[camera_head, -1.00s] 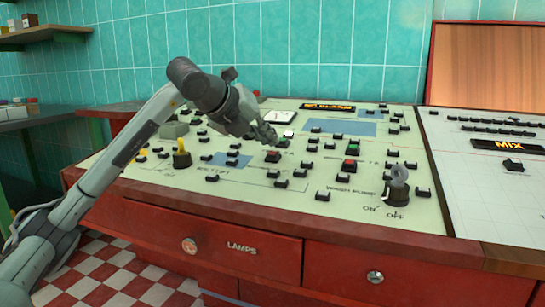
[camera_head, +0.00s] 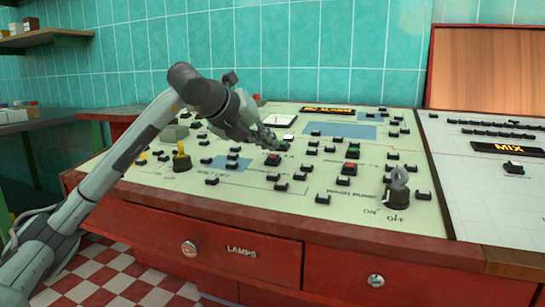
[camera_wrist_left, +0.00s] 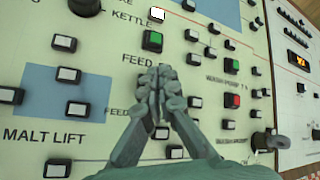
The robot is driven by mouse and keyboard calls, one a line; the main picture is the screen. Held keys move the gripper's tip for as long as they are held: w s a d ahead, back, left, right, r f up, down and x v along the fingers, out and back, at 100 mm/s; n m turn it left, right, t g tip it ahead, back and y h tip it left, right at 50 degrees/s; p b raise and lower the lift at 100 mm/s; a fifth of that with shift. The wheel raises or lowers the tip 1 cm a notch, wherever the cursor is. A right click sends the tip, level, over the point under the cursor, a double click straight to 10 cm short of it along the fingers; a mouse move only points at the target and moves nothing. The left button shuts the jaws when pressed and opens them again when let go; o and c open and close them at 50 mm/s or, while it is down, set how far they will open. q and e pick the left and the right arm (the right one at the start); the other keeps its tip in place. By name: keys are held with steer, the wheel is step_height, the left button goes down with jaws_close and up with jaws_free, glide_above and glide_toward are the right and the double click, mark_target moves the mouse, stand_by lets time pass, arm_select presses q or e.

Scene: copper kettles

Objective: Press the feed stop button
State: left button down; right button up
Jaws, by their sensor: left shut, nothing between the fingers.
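The red feed button (camera_head: 272,158) shows on the cream panel in the head view, just in front of my left gripper's fingertips. The green feed button (camera_head: 283,146) sits just behind it and also shows in the left wrist view (camera_wrist_left: 153,40), above the fingertips. My left gripper (camera_head: 271,143) is shut and empty, low over the panel; it also shows in the left wrist view (camera_wrist_left: 159,85). There its fingers cover the lower FEED label's button, and I cannot tell whether they touch it. My right gripper is not in view.
The panel is crowded with small black-based buttons. Another red button (camera_head: 349,168) and a grey knob (camera_head: 397,188) stand to the right; a yellow-topped knob (camera_head: 181,158) stands to the left. A white button (camera_wrist_left: 157,14) is lit. A red drawer cabinet (camera_head: 225,238) lies below.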

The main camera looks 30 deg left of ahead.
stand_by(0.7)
arm_select(q)
steer(key=shift+f+b, duration=0.4)
steer(key=shift+w+f+b, duration=0.15)
steer(key=shift+f+b, duration=0.15)
steer(key=shift+f, duration=0.1)
stand_by(0.4)
steer(key=shift+r, duration=0.15)
steer(key=shift+s+r+p, duration=0.2)
steer(key=shift+r+p, duration=0.35)
steer(key=shift+r, duration=0.1)
steer(key=shift+r, duration=0.1)
steer(key=r+p, duration=0.1)
steer(key=r, duration=0.1)
steer(key=s+r+p, duration=0.1)
steer(key=r+p, duration=0.1)
steer(key=shift+d+r+p, duration=0.15)
steer(key=shift+r+p, duration=0.15)
steer(key=shift+r, duration=0.05)
stand_by(0.5)
